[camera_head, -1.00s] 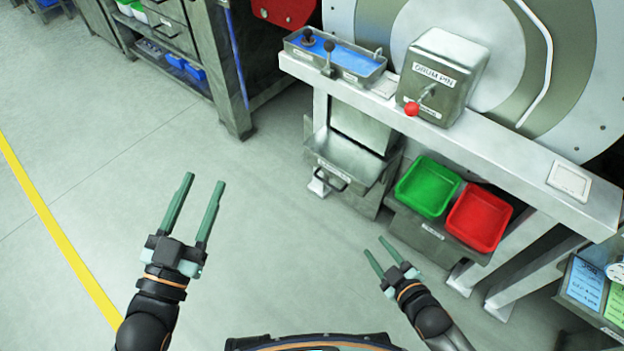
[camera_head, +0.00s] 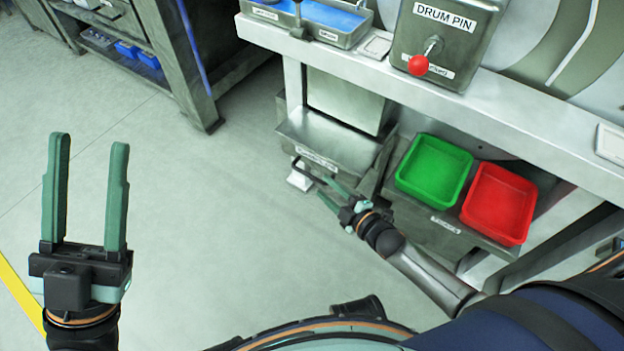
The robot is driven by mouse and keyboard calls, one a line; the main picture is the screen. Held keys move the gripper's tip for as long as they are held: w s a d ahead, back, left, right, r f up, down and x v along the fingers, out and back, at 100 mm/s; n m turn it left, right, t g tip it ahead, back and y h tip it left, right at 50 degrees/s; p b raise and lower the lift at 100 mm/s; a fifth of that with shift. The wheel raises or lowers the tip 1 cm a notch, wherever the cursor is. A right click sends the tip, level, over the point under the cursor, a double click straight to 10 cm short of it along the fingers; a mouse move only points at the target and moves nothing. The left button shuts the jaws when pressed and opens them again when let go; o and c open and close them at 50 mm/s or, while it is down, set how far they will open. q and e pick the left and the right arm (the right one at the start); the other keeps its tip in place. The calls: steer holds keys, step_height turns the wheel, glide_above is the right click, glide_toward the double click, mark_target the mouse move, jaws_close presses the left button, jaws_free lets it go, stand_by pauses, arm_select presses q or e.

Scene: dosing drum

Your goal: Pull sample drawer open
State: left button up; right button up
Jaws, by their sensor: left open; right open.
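The sample drawer (camera_head: 338,141) is a grey metal box with a labelled front, low under the bench at the centre of the head view. Its dark handle (camera_head: 308,173) sticks out from the front at the lower left. My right gripper (camera_head: 325,190) is open, with its fingertips close to the handle. I cannot tell whether they touch it or are around it. My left gripper (camera_head: 88,150) is open and empty over the floor at the left, away from the drawer.
A green tray (camera_head: 434,170) and a red tray (camera_head: 498,204) sit on a low shelf right of the drawer. The grey bench (camera_head: 480,112) above carries a drum pin box (camera_head: 447,38) with a red knob. Floor left of the drawer is clear.

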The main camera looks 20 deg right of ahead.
mark_target(318, 181)
steer(key=b+x, duration=0.2)
steer(key=x, duration=0.4)
steer(key=shift+w+a+f, duration=0.1)
steer(key=shift+w, duration=0.2)
arm_select(q)
steer(key=f, duration=0.3)
steer(key=shift+w+d+f, duration=0.15)
steer(key=shift+d+f, duration=0.05)
steer(key=shift+f, duration=0.1)
arm_select(e)
jaws_close()
stand_by(0.5)
